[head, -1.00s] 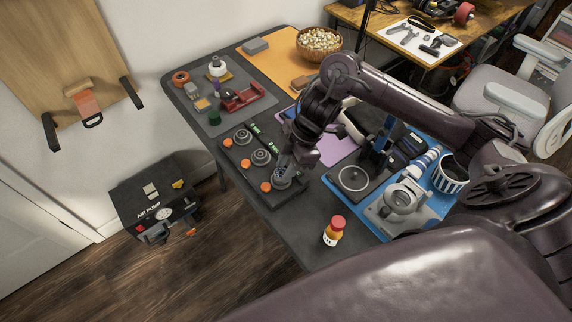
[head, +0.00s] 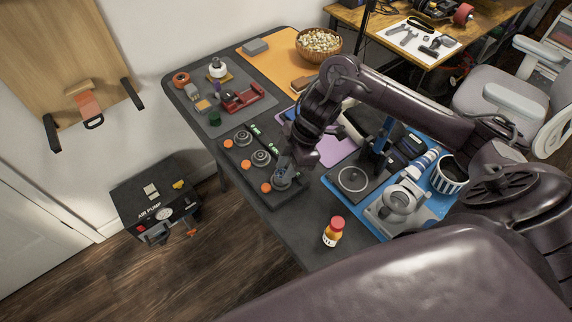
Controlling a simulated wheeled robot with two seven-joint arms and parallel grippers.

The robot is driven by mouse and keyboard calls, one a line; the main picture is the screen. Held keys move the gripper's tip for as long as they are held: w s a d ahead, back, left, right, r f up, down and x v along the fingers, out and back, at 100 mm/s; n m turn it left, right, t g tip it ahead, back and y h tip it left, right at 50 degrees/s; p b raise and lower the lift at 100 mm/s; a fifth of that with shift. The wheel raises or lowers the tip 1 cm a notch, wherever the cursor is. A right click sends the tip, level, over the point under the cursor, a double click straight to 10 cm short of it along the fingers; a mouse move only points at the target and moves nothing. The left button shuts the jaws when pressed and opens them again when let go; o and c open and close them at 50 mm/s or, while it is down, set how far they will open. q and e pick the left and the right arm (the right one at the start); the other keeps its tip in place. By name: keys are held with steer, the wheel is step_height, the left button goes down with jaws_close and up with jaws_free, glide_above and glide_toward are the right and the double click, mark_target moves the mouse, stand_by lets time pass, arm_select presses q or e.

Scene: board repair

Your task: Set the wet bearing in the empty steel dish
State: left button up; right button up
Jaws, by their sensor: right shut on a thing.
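My right gripper (head: 282,182) points down at the near end of a long black tray (head: 293,201) on the dark table. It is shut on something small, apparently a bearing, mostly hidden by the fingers. A round steel dish or part shows around and below the fingertips; I cannot tell whether the held thing touches it. Two more round steel pieces, one in the middle (head: 261,157) and one at the far end (head: 242,137), sit in the same tray and look filled. Wetness cannot be made out. My left gripper is not in view.
Orange caps (head: 246,164) line the tray's left side. An orange bottle (head: 333,231) stands near the table's front edge. Right of the gripper are a dark plate with a ring (head: 353,179) and a blue mat (head: 376,228) with metal equipment. A bare table strip lies between.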

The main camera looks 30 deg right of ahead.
steer(key=shift+p, duration=0.3)
steer(key=shift+f, duration=0.5)
stand_by(0.8)
steer(key=shift+f+p, duration=0.2)
steer(key=shift+p, duration=0.15)
stand_by(0.9)
steer(key=shift+s+f, duration=0.15)
steer(key=shift+f, duration=0.2)
stand_by(0.9)
steer(key=o, duration=1)
steer(key=shift+f, duration=0.1)
steer(key=o, duration=0.4)
steer(key=shift+o, duration=0.2)
steer(key=shift+r, duration=0.25)
